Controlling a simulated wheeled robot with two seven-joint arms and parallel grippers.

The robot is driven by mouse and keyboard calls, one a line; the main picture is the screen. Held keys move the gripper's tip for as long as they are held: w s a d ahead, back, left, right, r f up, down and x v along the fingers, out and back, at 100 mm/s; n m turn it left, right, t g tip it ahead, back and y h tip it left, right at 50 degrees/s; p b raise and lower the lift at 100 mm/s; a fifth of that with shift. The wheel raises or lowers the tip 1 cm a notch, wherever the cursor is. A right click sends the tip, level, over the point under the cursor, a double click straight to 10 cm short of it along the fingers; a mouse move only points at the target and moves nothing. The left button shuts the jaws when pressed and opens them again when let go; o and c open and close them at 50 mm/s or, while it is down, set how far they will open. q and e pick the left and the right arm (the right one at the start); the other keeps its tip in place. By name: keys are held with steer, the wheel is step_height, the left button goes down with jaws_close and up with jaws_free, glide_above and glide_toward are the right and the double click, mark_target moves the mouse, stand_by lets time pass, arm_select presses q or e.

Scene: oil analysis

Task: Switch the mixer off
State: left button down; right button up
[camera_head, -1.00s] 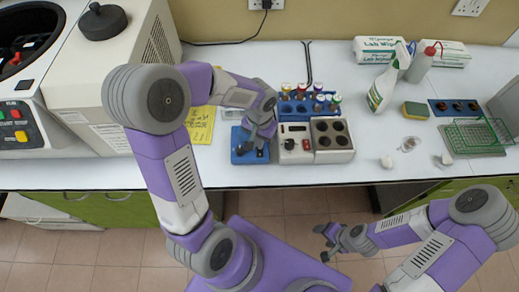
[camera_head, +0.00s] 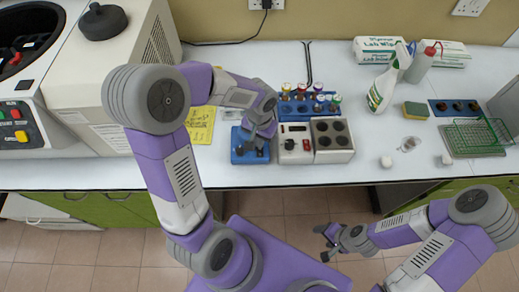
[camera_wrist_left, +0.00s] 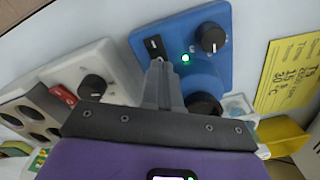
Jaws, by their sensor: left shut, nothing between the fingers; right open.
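The blue mixer (camera_head: 238,160) stands at the front edge of the bench, partly hidden under my left gripper. The left wrist view shows its blue body (camera_wrist_left: 215,70) with a black knob (camera_wrist_left: 211,38), a lit green light (camera_wrist_left: 185,58) and a black rocker switch (camera_wrist_left: 154,46). My left gripper (camera_head: 258,150) is shut and empty. Its fingertips (camera_wrist_left: 158,66) are over the mixer's front, right by the switch; I cannot tell whether they touch it. My right gripper (camera_head: 324,243) is open and empty, in front of the bench, over the floor.
A white block unit (camera_head: 295,158) with a red switch stands just right of the mixer. A blue rack (camera_head: 283,113) of vials is behind it. A yellow sheet (camera_head: 201,125) lies to the left. A spray bottle (camera_head: 383,90) and a green wire basket (camera_head: 478,136) are further right.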

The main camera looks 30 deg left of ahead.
arm_select(q)
steer(key=shift+f+b, duration=0.8)
steer(key=shift+f, duration=0.1)
stand_by(0.8)
steer(key=shift+r+p, duration=2.85)
steer(key=shift+r, duration=0.7)
steer(key=shift+s+f, duration=0.1)
